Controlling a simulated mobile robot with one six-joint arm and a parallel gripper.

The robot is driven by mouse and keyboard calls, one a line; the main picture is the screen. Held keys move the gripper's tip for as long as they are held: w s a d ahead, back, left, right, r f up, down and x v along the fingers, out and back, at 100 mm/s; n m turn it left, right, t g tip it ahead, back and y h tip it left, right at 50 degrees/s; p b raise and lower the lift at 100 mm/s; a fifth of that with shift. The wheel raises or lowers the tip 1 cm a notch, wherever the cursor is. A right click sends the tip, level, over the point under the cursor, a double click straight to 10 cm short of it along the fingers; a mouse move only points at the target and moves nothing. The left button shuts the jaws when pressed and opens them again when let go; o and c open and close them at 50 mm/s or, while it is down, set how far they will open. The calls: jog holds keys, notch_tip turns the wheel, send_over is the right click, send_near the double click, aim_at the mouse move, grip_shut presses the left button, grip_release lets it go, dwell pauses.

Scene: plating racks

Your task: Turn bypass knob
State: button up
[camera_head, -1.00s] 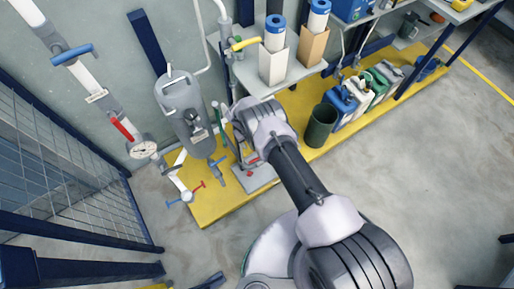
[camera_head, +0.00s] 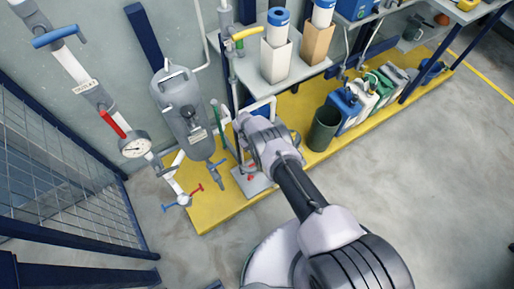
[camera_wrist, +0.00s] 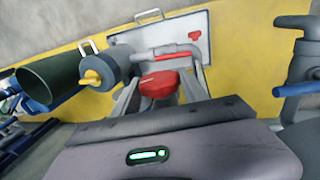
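In the wrist view a red knob (camera_wrist: 160,85) sits on grey pipework just in front of my gripper (camera_wrist: 158,94). The gripper's two grey fingers stand apart, one on each side of the knob. I cannot tell whether they touch it. No label shows on this knob. A second, smaller red handle (camera_wrist: 194,37) lies beyond it, over a pale plate (camera_wrist: 190,20). In the head view my wrist (camera_head: 270,142) is over the pipework at the plate, and my arm hides the fingertips.
A grey tank (camera_head: 186,118) and a gauge (camera_head: 135,147) with a red-handled pipe stand left of my wrist. A dark green bin (camera_head: 323,130) and several canisters (camera_head: 345,105) stand right on the yellow platform (camera_head: 215,215). A wire-mesh fence (camera_head: 60,165) is at far left. Floor is clear at right.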

jog(key=shift+c, duration=1.4)
jog(key=shift+f, duration=0.1)
jog(key=shift+b, duration=0.5)
jog(key=shift+d+f+g+y+b, duration=0.1)
jog(key=shift+f+g+y+b, duration=0.15)
jog(key=shift+g+y+b, duration=0.6)
jog(key=b, duration=0.3)
jog(key=shift+y, duration=0.35)
jog(key=shift+r+g+y, duration=0.25)
jog(key=shift+g+y, duration=0.1)
jog(key=shift+y, duration=0.15)
jog(key=shift+w+d+g+y, duration=0.1)
jog(key=shift+w+g+y, duration=0.15)
jog(key=shift+y, duration=0.25)
jog(key=shift+s, duration=0.1)
jog(key=shift+g+y, duration=0.25)
jog(key=shift+y, duration=0.05)
